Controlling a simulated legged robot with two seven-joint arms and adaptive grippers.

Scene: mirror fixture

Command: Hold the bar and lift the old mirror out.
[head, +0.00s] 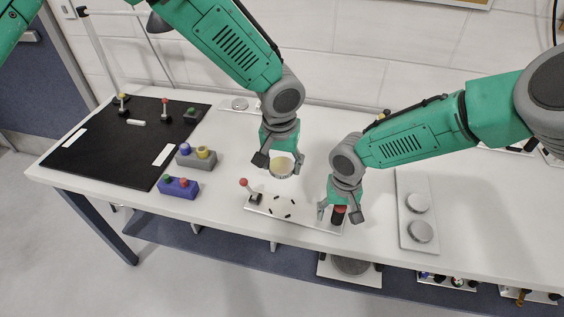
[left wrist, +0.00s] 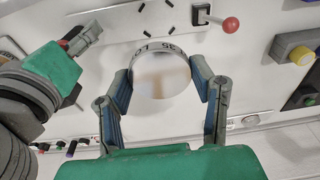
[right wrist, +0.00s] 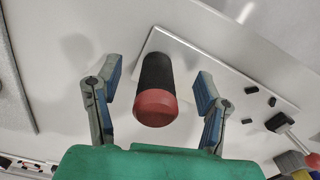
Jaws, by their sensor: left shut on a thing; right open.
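The round mirror (head: 281,168) is a disc with lettering on its rim. My left gripper (left wrist: 160,84) is shut on it, one finger at each side, and holds it beyond the fixture's black clips. The white fixture plate (head: 300,222) has several small black clips (head: 281,208) with nothing between them. A lever with a red ball (head: 243,182) stands at its left end. A black upright bar with a red cap (head: 338,212) stands at its right end. My right gripper (right wrist: 156,95) is open, with its fingers on both sides of this bar and gaps visible.
A white tray (head: 402,178) with two round discs lies to the right. A grey block (head: 195,161) and a blue block (head: 178,189) with coloured knobs stand to the left, beside a black mat (head: 90,160).

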